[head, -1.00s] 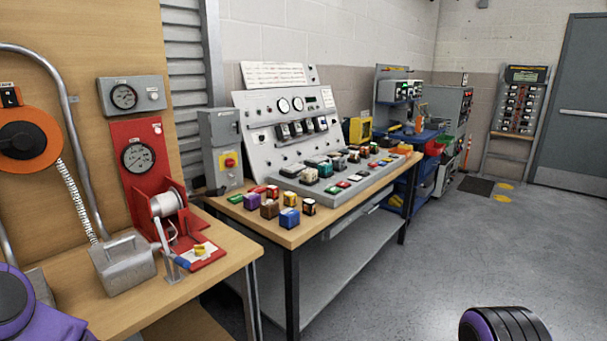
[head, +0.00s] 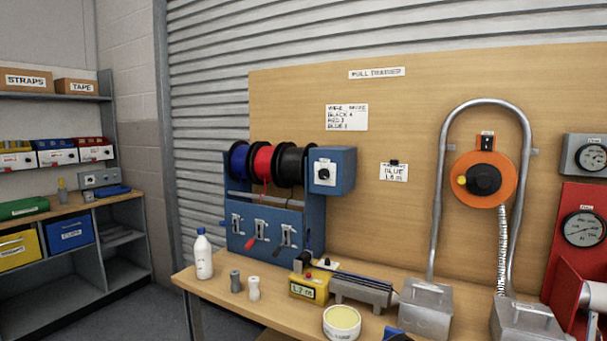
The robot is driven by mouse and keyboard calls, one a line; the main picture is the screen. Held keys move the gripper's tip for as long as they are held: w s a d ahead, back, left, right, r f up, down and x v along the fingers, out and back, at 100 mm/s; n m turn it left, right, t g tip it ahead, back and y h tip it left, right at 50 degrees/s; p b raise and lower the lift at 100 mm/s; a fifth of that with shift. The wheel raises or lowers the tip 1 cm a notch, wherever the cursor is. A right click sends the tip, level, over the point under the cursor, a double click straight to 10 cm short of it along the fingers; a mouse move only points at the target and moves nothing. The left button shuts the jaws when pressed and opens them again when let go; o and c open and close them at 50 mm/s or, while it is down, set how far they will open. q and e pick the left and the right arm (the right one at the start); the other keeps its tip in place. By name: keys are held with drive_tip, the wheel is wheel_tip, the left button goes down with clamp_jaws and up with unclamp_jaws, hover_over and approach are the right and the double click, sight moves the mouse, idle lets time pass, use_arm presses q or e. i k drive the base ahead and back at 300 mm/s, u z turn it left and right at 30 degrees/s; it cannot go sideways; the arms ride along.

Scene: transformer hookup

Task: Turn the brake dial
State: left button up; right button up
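A small dial with a black knob on a white plate (head: 323,173) is on the blue box (head: 343,165) at the right of the blue wire-spool rack (head: 262,228). This looks like the brake dial, but its lettering is too small to read. The rack stands on the wooden bench against the plywood board and holds a blue, a red and a black spool. Neither of my grippers is in view.
An orange reel (head: 483,180) hangs right of the rack. Shelves stand at the left.

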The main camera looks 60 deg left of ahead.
sight(324, 173)
drive_tip(key=u, duration=1.75)
